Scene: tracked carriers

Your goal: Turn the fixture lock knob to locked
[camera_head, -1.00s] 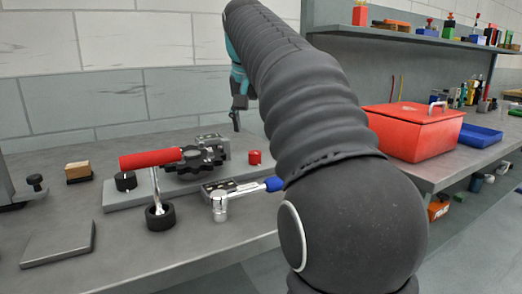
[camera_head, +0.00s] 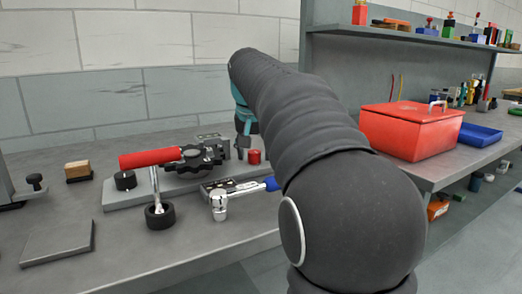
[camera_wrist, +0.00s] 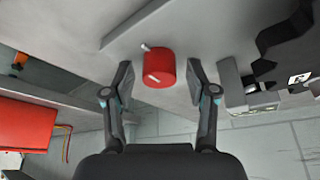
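The red knob (camera_head: 254,157) sits at the right end of the grey fixture plate (camera_head: 125,201), beside the black toothed part (camera_head: 196,158). In the wrist view the knob (camera_wrist: 161,70) shows a white line on its face, and a small pale mark lies beside its edge. My gripper (camera_wrist: 160,84) is open, with one finger on each side of the knob and a visible gap on both sides. I cannot tell whether the fingertips are level with it. In the head view my gripper (camera_head: 243,142) is just above and left of the knob, partly hidden by my arm.
A red-handled lever (camera_head: 151,158) and a ratchet with a blue end (camera_head: 219,203) are nearby on the bench. A red lidded box (camera_head: 408,135) and a blue tray (camera_head: 480,135) stand to the right.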

